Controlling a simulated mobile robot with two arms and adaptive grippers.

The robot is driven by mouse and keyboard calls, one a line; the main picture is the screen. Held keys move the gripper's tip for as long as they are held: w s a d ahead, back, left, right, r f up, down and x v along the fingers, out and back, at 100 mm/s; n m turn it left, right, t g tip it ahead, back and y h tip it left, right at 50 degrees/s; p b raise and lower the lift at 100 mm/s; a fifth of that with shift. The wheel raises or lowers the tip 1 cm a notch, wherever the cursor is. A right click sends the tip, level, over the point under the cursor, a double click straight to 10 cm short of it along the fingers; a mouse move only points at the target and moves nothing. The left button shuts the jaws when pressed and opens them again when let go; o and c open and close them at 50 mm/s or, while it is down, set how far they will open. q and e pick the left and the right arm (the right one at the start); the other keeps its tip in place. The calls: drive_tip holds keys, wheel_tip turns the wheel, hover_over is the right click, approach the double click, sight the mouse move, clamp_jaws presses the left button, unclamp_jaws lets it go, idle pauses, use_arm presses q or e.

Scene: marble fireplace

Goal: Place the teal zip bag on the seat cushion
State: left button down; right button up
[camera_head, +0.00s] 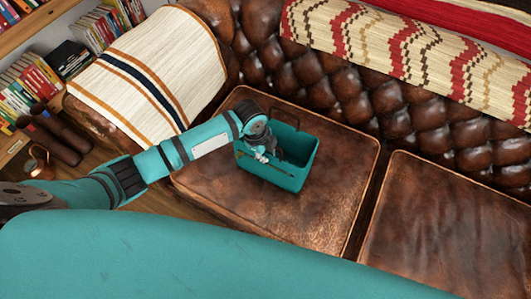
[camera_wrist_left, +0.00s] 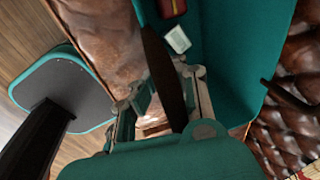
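The teal zip bag (camera_head: 277,177) stands upright with its top open on the left brown leather seat cushion (camera_head: 325,200). My left gripper (camera_head: 263,156) is at the bag's top, over its near left side. In the left wrist view, the gripper's fingers (camera_wrist_left: 167,97) lie on both sides of a dark brown strap (camera_wrist_left: 170,75) of the bag and look closed on it. The bag's teal inside (camera_wrist_left: 235,40) shows a white item (camera_wrist_left: 177,40) and a red item (camera_wrist_left: 172,7). Whether the base bears fully on the cushion is hard to tell. My right gripper is not in view.
A second seat cushion (camera_head: 450,235) lies to the right. The tufted backrest (camera_head: 350,95) rises behind the bag, with a patterned red and cream blanket (camera_head: 410,50) over it. A striped blanket (camera_head: 155,70) covers the left armrest. Books (camera_head: 95,28) stand at the far left.

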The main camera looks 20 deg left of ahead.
use_arm(q)
drive_tip(key=c, duration=1.9)
unclamp_jaws()
drive_tip(key=o, duration=0.4)
drive_tip(key=r, duration=0.4)
drive_tip(key=s+a+r+p, duration=0.1)
drive_tip(key=r, duration=0.7)
drive_tip(key=shift+s+a, duration=0.2)
drive_tip(key=shift+a, duration=0.15)
drive_tip(key=shift+s+d+f, duration=0.1)
